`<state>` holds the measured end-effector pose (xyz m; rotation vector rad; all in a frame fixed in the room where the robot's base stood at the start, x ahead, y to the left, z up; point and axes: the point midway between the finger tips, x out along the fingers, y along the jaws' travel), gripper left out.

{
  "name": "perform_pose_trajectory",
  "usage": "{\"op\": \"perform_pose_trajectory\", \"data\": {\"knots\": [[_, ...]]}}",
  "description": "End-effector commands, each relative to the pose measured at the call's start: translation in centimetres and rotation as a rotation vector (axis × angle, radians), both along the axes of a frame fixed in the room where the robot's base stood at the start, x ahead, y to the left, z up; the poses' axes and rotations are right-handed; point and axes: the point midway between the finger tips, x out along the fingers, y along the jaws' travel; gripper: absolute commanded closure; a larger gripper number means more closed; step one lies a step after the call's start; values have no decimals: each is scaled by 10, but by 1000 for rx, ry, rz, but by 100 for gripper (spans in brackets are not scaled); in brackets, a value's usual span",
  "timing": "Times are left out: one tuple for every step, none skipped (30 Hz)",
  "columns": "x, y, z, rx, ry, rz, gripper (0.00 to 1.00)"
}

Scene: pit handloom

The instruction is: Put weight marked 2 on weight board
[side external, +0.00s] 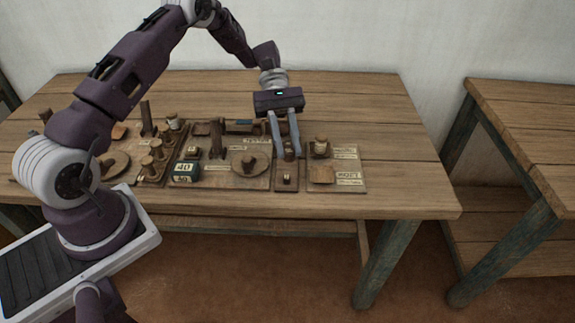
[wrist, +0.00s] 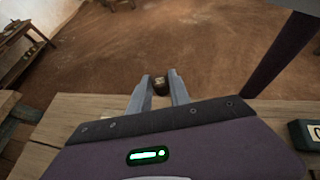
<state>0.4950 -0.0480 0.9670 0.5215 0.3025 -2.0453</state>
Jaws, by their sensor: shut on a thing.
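My gripper (side external: 286,153) points down over the right part of the table, its grey fingers closed on a small dark brown weight (side external: 289,155). The same weight shows between the fingertips in the wrist view (wrist: 160,86); I cannot read a mark on it. It is above or at the back of a narrow brown board (side external: 288,187), and I cannot tell if it touches. A small piece with a pale mark (side external: 287,177) is on that board's front. Right of it lies a wider board (side external: 357,168) with pale labels, perhaps the weight board, bearing a knobbed weight (side external: 320,147) and a tan square (side external: 321,174).
Left of my gripper stand a round wooden disc with a knob (side external: 249,163), a dark block marked 40 (side external: 185,171), several knobbed weights and an upright post (side external: 146,120). The table (side external: 400,150) is clear at the right. Another table (side external: 530,105) stands apart.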

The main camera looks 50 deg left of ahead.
Motion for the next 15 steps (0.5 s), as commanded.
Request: {"op": "perform_pose_trajectory", "data": {"knots": [[-14, -9, -8, 3, 0, -156, 100], [-23, -11, -11, 2, 2, -254, 100], [-35, -12, -15, 2, 1, -384, 100], [-43, -12, -18, 3, 2, -483, 100], [-50, -11, -21, 2, 1, -583, 100], [-59, -8, -24, 2, 2, -711, 100], [-65, -6, -25, 1, 4, -803, 100], [-69, -3, -27, 2, 3, -895, 100], [-75, 1, -28, 1, 3, -1016, 100], [-78, 5, -29, 2, 4, -1107, 100], [-80, 9, -29, 0, 4, -1196, 100], [-82, 15, -29, 0, 5, -1315, 100], [-83, 20, -28, 0, 3, -1406, 100], [-83, 24, -27, 0, 4, -1497, 100], [-81, 31, -26, -1, 4, -1619, 100]]}}
